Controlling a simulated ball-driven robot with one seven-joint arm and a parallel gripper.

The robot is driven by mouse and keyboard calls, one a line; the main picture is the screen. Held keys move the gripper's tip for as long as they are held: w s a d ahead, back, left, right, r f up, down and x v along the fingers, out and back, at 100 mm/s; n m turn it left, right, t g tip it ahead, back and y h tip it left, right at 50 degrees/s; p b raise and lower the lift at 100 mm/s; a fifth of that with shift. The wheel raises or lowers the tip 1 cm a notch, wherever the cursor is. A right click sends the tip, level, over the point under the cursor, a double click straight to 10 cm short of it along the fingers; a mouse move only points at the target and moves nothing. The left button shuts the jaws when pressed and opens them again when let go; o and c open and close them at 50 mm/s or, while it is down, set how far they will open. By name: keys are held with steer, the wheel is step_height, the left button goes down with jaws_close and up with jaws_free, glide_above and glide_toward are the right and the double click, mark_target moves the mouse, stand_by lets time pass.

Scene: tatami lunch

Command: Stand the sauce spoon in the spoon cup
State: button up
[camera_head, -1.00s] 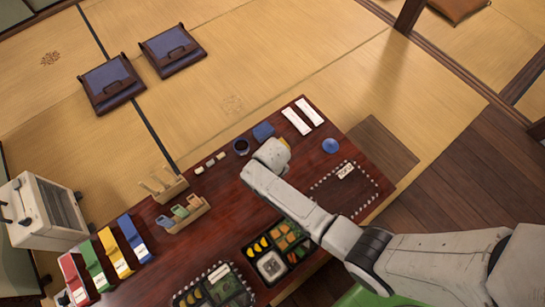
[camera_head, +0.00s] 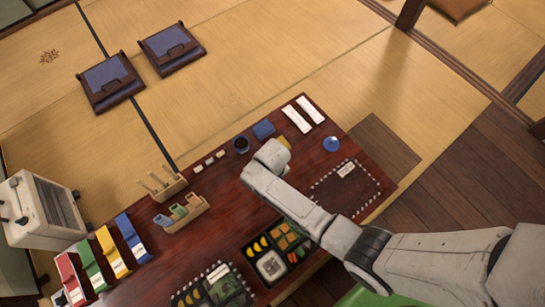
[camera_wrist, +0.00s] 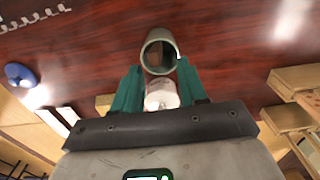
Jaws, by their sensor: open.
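My gripper (camera_wrist: 160,88) is open in the wrist view, its two teal fingers apart. A pale grey-green round cup (camera_wrist: 159,52) with an open mouth and brownish inside shows just beyond the fingertips, probably the spoon cup. A small white piece with a reddish top (camera_wrist: 161,95) shows between the fingers; I cannot tell what it is or whether it is touched. In the head view my wrist hides the gripper and this spot. I cannot make out the sauce spoon for certain in either view.
White packets (camera_head: 296,119) lie at the far end. The dotted mat area (camera_head: 355,195) is mostly clear.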

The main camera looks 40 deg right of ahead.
step_height(320, 180, up, 11)
steer(key=p, duration=0.3)
steer(key=shift+f, duration=0.15)
stand_by(1.1)
steer(key=s+d+r+p, duration=0.3)
steer(key=s+d+r, duration=0.1)
steer(key=s+r, duration=0.4)
steer(key=s+d+r+t+p, duration=0.1)
steer(key=s+d+r+p, duration=0.2)
steer(key=s+r, duration=0.5)
step_height(320, 180, up, 3)
steer(key=shift+s+d+r, duration=0.2)
steer(key=shift+s+d, duration=0.05)
steer(key=shift+d, duration=0.2)
